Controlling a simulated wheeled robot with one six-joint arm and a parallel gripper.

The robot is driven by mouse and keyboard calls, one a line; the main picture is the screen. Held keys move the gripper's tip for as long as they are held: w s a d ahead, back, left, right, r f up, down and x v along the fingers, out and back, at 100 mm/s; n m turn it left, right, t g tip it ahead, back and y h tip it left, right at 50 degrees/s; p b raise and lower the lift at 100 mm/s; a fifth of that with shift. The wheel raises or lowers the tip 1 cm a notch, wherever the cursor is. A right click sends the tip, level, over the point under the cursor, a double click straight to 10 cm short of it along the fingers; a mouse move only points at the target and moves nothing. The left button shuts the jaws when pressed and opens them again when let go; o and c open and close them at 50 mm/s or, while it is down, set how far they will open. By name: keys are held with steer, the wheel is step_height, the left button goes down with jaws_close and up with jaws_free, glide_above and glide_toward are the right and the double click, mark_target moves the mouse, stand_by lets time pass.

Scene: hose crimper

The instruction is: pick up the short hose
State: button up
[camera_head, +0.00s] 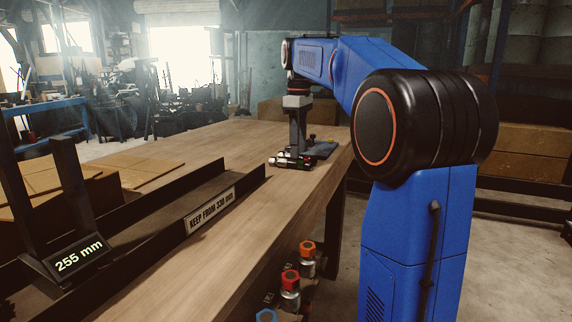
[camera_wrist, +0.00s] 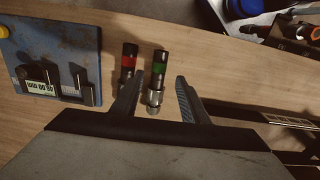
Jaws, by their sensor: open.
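Two short dark hose pieces lie side by side on the wooden bench. One has a green band (camera_wrist: 158,80) and a silver metal end; the other has a red band (camera_wrist: 127,67). I cannot tell for certain which is the short hose of the task. My gripper (camera_wrist: 160,77) is open, its fingers on either side of the green-banded piece in the wrist view. The left finger partly hides the red-banded piece. In the head view my gripper (camera_head: 296,148) points down at the bench's far right part, over the small pieces, whose details are hard to make out.
A blue plate (camera_wrist: 62,50) with a small display lies beside the pieces. A black channel (camera_head: 150,215) labelled "KEEP FROM 330 mm" runs along the bench, with a "255 mm" display (camera_head: 79,256). Fittings with coloured nuts (camera_head: 290,280) stand below the bench edge. The bench middle (camera_head: 260,200) is clear.

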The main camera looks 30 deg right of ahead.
mark_target(290, 163)
steer(key=shift+w+f, duration=0.2)
steer(key=shift+f, duration=1.95)
jaws_close()
steer(key=shift+r, duration=0.1)
